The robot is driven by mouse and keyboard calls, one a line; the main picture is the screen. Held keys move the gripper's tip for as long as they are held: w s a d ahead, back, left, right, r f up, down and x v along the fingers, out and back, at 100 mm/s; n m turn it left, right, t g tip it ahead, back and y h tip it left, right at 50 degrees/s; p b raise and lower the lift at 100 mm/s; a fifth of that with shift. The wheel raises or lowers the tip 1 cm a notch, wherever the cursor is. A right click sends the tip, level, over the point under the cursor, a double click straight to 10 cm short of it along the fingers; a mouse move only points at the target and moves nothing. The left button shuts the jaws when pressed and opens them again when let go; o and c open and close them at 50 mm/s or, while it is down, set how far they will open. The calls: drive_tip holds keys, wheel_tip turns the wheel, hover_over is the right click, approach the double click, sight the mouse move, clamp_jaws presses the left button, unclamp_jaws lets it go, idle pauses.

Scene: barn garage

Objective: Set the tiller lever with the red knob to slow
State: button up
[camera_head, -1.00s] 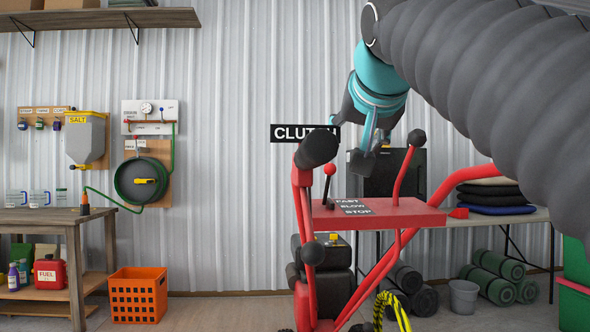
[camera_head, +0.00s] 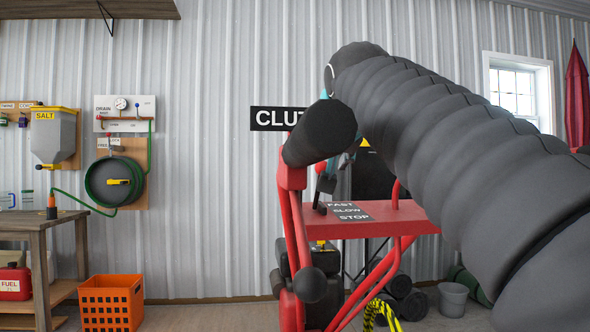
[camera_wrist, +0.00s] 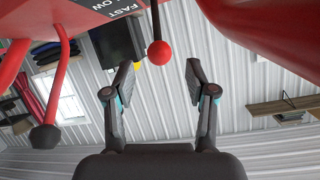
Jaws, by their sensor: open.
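The SLOW label (camera_head: 347,211) and STOP label (camera_head: 355,217) follow toward the front. My gripper (camera_wrist: 159,68) is open, with the knob in line with the gap between its fingertips. No contact shows. In the head view the gripper is largely hidden behind a black handle grip and my arm.
The large black handle grip (camera_head: 320,132) on red bars stands close in front of the lever. The CLUTCH sign (camera_head: 278,119) is behind.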

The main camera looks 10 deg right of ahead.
sight(322, 167)
drive_tip(key=shift+x, duration=2.75)
clamp_jaws()
